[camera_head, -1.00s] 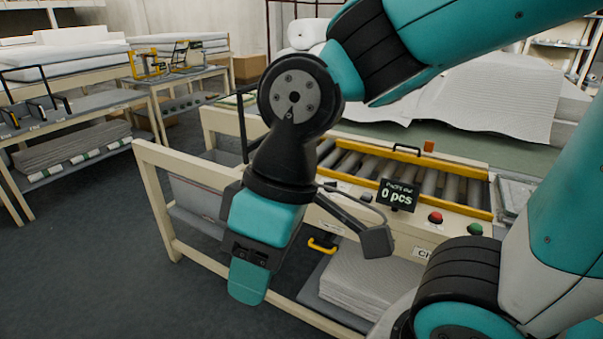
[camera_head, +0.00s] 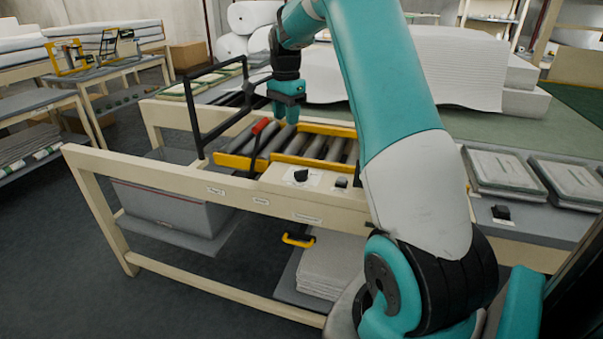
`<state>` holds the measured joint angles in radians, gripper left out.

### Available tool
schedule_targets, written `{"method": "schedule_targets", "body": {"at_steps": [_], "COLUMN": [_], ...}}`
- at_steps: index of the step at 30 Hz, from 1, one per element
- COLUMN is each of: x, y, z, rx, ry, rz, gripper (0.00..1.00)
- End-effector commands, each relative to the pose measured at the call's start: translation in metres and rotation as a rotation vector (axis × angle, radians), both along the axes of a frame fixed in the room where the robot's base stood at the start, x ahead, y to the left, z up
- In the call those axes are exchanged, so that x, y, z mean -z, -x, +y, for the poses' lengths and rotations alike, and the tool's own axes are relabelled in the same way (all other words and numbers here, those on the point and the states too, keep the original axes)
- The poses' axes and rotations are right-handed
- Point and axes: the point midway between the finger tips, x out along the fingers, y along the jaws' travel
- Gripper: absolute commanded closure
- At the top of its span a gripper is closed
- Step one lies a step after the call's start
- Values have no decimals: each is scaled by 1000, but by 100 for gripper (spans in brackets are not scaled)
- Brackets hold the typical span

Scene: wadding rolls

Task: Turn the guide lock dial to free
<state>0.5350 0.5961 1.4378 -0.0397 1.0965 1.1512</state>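A black dial (camera_head: 301,175) sits on a white plate on the cream front ledge of the roller machine. A smaller black knob (camera_head: 341,182) is to its right. The plate's markings are too small to read, so I cannot tell which is the guide lock dial or its setting. My gripper (camera_head: 284,116) points down over the rollers, behind and above the dial and apart from it. Its teal fingers are small in view, and I cannot tell whether they are open. A red-tipped black lever (camera_head: 260,127) stands just left of my gripper.
Yellow guide bars (camera_head: 318,163) border the grey rollers (camera_head: 315,146). A black upright frame (camera_head: 197,118) stands at the machine's left end. My arm hides the ledge's right part. Stacked pads (camera_head: 503,172) lie at right. A grey bin (camera_head: 175,207) sits below.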

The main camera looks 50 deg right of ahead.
Motion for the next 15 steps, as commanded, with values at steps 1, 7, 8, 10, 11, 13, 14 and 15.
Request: {"method": "schedule_targets", "body": {"at_steps": [1,7,8,10,11,13,14,15], "x": [9,25,28,37,43,58,64,74], "y": [2,7,8,8,8,8,8,9], "z": [-23,-54,-54,-54,-54,-54,-54,-53], "rx": [87,232,234,232,232,230,230,229], "ry": [2,6,6,6,6,5,5,5], "rz": [9,24,24,24,25,25,26,27], "gripper": [61,61,61,61,61,61,61,61]}}
